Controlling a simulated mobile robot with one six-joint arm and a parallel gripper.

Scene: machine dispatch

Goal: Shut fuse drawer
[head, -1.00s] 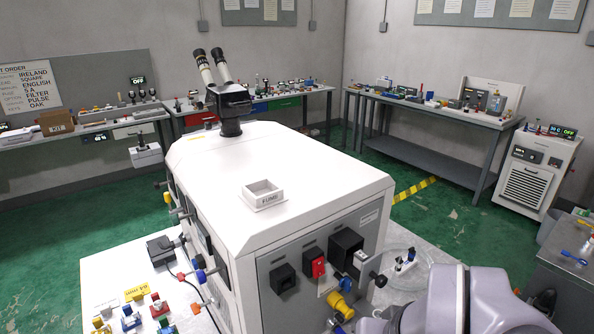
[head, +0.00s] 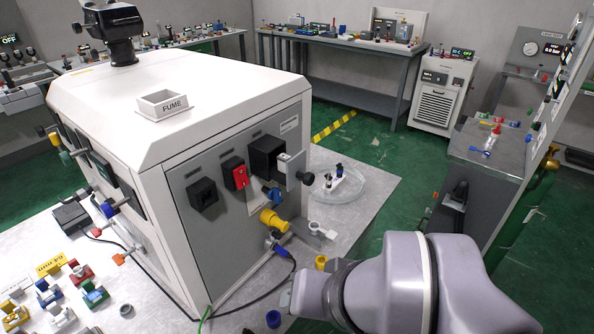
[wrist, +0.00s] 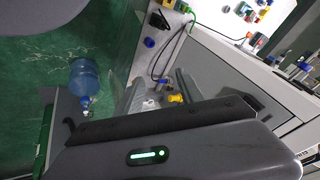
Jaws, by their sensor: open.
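The white machine (head: 190,85) has a grey front panel (head: 225,210). What looks like the fuse drawer (head: 297,170) stands out from the panel's upper right, beside a black housing (head: 264,155). It has a grey front plate, a black knob and a pale block inside. My arm is at the lower right of the head view, below and apart from the drawer; my gripper's fingertips are not clear there. In the wrist view my gripper (wrist: 160,88) is open, its two grey fingers apart with nothing seen between them. I cannot make out the drawer in the wrist view.
A red switch (head: 234,174) and a yellow connector (head: 272,220) stick out of the panel near the drawer. A round clear dish (head: 345,190) sits right of the machine. Loose coloured parts lie at the lower left. A grey cabinet (head: 480,165) stands at right.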

